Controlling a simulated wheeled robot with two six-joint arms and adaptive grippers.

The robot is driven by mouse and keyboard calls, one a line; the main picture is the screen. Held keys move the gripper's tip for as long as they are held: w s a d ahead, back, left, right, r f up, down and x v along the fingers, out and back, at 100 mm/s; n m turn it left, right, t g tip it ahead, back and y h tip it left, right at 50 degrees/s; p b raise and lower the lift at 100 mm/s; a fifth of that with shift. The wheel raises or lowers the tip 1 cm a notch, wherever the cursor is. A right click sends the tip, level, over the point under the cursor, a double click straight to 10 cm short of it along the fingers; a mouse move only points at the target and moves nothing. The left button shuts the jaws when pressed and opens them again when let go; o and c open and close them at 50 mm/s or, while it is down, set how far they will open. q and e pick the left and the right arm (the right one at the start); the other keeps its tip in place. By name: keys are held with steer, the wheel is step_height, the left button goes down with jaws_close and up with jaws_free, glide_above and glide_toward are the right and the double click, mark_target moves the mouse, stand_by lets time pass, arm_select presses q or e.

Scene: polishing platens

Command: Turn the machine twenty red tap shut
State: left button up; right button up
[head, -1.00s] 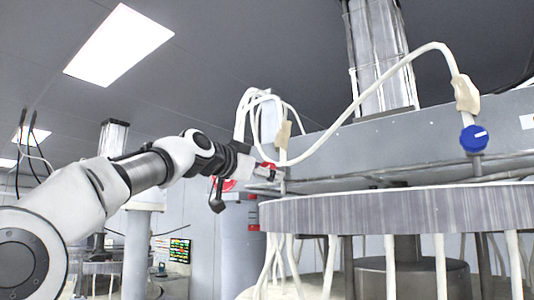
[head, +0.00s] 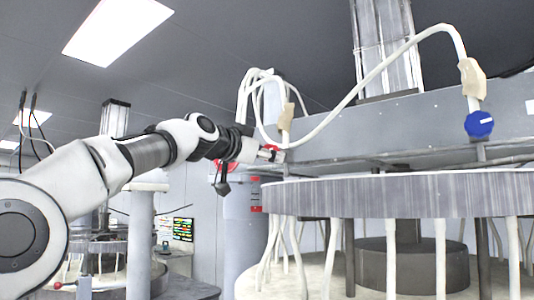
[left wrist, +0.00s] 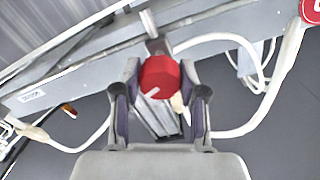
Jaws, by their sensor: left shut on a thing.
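The red tap (left wrist: 159,76) has a round red knob with a pale mark line and sits between my left fingers in the left wrist view. My left gripper (left wrist: 158,80) is shut on the knob, with one finger on either side. In the head view my left gripper (head: 262,154) reaches the pipework above the left end of the platen, and only a little of the red tap (head: 269,149) shows there. Whether the tap's valve is open or shut I cannot tell. My right gripper is in neither view.
A blue tap (head: 479,124) hangs on a white hose (head: 378,70) at the right. A grey beam (head: 400,135) runs above the round platen (head: 400,196). Another red round thing (left wrist: 312,10) shows at the wrist view's top right corner. White hoses loop near my gripper.

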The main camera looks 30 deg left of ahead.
arm_select(q)
steer(key=n, duration=0.6)
steer(key=shift+n, duration=0.4)
steer(key=n, duration=0.7)
steer(key=shift+d, duration=0.1)
steer(key=o, duration=0.9)
steer(key=shift+c, duration=0.2)
steer(key=shift+o, duration=1.4)
steer(key=shift+w, duration=0.2)
steer(key=shift+w+d+f, duration=0.1)
steer(key=shift+w+d, duration=0.05)
steer(key=shift+w, duration=0.1)
